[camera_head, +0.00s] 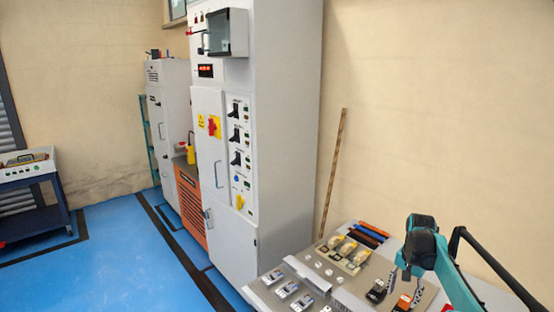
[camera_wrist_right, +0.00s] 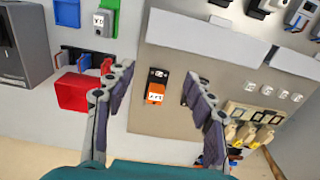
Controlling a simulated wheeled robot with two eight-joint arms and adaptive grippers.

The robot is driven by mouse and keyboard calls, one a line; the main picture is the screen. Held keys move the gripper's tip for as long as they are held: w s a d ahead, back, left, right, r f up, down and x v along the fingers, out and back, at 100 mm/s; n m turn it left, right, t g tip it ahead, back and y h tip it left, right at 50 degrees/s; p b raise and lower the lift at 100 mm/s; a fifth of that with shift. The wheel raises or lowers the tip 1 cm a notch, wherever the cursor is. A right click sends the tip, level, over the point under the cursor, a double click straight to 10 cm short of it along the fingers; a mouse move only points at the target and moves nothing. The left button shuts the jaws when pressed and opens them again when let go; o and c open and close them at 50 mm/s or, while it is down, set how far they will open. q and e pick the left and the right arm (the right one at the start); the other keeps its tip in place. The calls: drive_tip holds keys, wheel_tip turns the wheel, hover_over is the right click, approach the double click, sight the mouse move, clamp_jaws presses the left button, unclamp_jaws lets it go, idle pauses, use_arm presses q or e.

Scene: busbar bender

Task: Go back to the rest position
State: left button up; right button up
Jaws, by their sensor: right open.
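My right gripper (camera_head: 404,286) hangs over the right part of the grey work table in the head view, its arm coming in from the right edge. Its two fingers stand apart, and nothing shows held between them. In the right wrist view the open gripper (camera_wrist_right: 158,74) frames an orange and black module (camera_wrist_right: 155,92) with a white label, which sits on the grey-beige panel. A dark module (camera_wrist_right: 187,92) sits beside it, partly hidden by the right finger. I cannot tell if the fingers touch either module. My left gripper is not in view.
The table (camera_head: 343,282) carries several small devices and yellowish parts (camera_head: 348,250). A red bin (camera_wrist_right: 86,92) shows near the left finger. A tall grey cabinet (camera_head: 285,130) stands left of the table. The blue floor (camera_head: 120,255) is open at left.

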drive_tip(key=s+a+r+n+t, duration=0.2)
drive_tip(key=s+a+r+n, duration=0.15)
drive_tip(key=s+a, duration=0.35)
drive_tip(key=s+a+r+n+t, duration=0.2)
drive_tip(key=s+a+r, duration=0.3)
drive_tip(key=s+a, duration=0.2)
drive_tip(key=s+a+f+n+t, duration=0.1)
drive_tip(key=s+a+f+n, duration=0.1)
drive_tip(key=s, duration=0.5)
drive_tip(key=s+a+f+n+t, duration=0.2)
drive_tip(key=s+a+f, duration=0.1)
drive_tip(key=s+a, duration=0.2)
drive_tip(key=shift+s+f, duration=0.35)
drive_tip(key=shift+s, duration=0.5)
